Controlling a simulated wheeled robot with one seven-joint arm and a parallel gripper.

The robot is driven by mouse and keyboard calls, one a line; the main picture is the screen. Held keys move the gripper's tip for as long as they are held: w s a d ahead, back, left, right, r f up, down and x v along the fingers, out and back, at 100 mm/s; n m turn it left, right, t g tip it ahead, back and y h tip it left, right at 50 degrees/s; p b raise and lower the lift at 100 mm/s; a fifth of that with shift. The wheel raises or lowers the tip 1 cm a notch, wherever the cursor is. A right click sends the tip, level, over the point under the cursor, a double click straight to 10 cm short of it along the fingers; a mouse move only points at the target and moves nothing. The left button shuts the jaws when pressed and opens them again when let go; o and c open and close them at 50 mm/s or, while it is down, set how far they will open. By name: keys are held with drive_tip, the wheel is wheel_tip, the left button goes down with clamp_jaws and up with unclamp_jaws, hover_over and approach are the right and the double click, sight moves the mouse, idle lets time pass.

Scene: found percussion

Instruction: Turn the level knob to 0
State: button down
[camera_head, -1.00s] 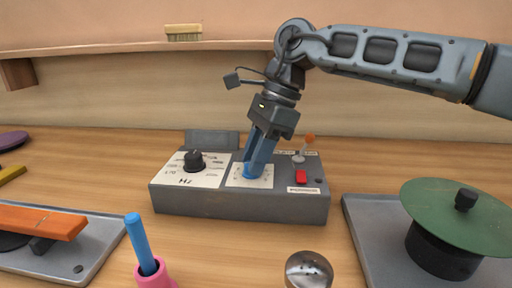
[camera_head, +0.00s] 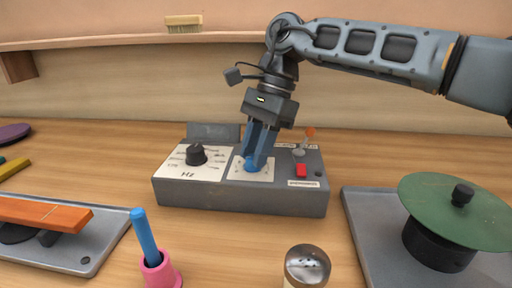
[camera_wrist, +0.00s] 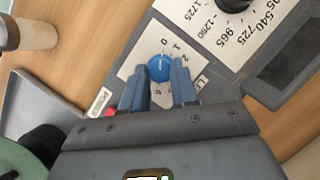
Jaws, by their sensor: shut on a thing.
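The level knob (camera_wrist: 159,68) is a small blue round knob on a white dial plate with printed numbers. In the wrist view the 0 lies near the knob's upper side, but I cannot clearly read where its pointer stands. My gripper (camera_wrist: 158,80) has its two blue fingers on either side of the knob and is shut on it. In the head view my gripper (camera_head: 254,160) reaches down onto the knob (camera_head: 251,165), which the fingers partly hide. The grey control box (camera_head: 240,199) stands on the wooden table.
A black Hz knob (camera_head: 196,154) sits left of the level knob. A pink holder (camera_head: 158,273) with a blue stick, a metal shaker (camera_head: 307,264) and a green disc (camera_head: 440,205) stand nearer.

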drive_tip(key=c, duration=0.9)
unclamp_jaws()
drive_tip(key=shift+o, duration=0.2)
drive_tip(key=v, duration=0.7)
drive_tip(key=shift+r, duration=0.35)
drive_tip(key=shift+w, duration=0.1)
